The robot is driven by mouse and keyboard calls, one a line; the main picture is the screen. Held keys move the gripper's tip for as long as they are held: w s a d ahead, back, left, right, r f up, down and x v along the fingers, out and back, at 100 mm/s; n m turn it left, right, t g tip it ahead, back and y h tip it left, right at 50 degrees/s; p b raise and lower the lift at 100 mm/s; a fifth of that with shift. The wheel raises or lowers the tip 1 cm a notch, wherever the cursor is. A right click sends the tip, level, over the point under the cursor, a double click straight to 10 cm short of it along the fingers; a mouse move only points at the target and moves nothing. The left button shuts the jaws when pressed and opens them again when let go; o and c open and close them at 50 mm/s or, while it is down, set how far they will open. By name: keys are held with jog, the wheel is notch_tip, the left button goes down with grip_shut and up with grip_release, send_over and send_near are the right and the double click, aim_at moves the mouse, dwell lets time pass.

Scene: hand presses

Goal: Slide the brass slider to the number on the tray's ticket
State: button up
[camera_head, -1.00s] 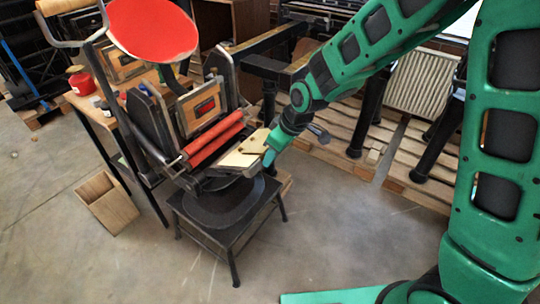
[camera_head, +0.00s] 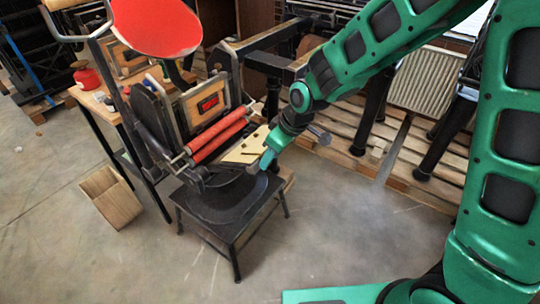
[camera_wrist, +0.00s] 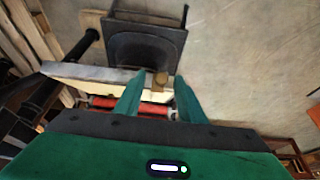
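A small brass-coloured piece (camera_wrist: 160,80), which looks like the slider, shows in the wrist view between the fingertips. My gripper (camera_wrist: 160,85) is open, with one green finger on each side of it and gaps visible; I cannot tell whether either touches. A cream board (camera_head: 244,150) with small dark marks lies at the front of the hand press (camera_head: 212,110). In the head view, my gripper (camera_head: 268,158) is at the board's right edge, and the slider cannot be made out. No ticket or number is readable.
Red rollers (camera_head: 217,140) lie just behind the board. A red disc (camera_head: 155,28) stands above the press. A black stand (camera_head: 225,208) is below it, and a wooden bin (camera_head: 111,197) is on the floor at left. Pallets (camera_head: 345,145) lie behind my arm. The front floor is clear.

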jog(key=v, duration=1)
jog(key=shift+d+r, duration=0.2)
jog(key=s+d+r+m+h, duration=0.15)
jog(key=s+d+m, duration=0.25)
jog(key=d, duration=0.9)
jog(key=s+d+r+m+h, duration=0.15)
jog(key=s+d+m, duration=0.35)
jog(key=d, duration=0.7)
jog(key=s+d+m+g, duration=0.1)
jog(key=s+d+m, duration=0.3)
jog(key=s, duration=0.4)
jog(key=s+d+m+g, duration=0.2)
jog(key=s+d, duration=0.3)
jog(key=s, duration=0.3)
jog(key=shift+d+f+m, duration=0.3)
jog(key=shift+d+m, duration=0.05)
jog(key=shift+m, duration=0.55)
jog(key=shift+c, duration=0.6)
